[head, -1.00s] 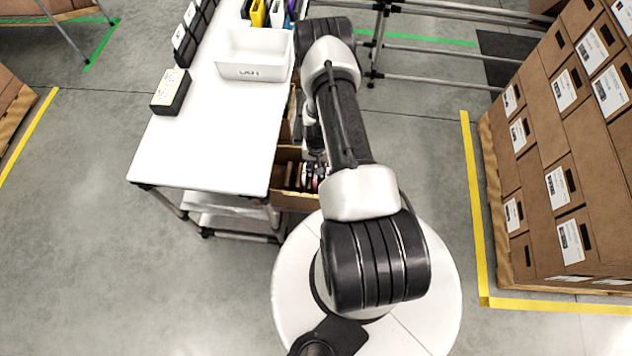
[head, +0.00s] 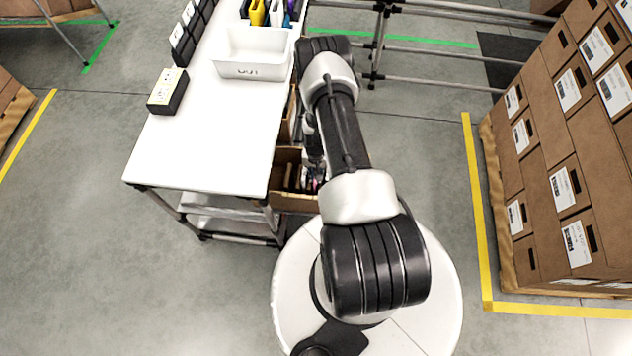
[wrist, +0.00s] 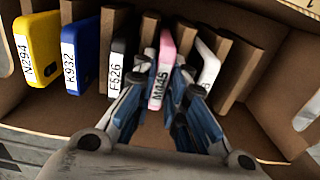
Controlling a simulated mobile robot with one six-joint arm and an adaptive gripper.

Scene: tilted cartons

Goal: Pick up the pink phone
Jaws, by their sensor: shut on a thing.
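The pink phone (wrist: 166,55) stands upright in a slot of the open carton in the wrist view, with a white label reading M445 on its edge. My gripper (wrist: 163,90) is over the carton, its blue-padded fingers on both sides of the phone and shut on it. The phone's lower end lies between the fingers and is partly hidden. In the head view the carton (head: 290,201) sits beside the table, and my arm hides most of the gripper.
A yellow phone (wrist: 40,50), a blue phone (wrist: 82,50) and a black phone (wrist: 117,65) stand left of the pink one; a white phone (wrist: 207,65) stands close on its right. Cardboard dividers separate them. The white table (head: 215,140) bears a white OUT bin (head: 252,70).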

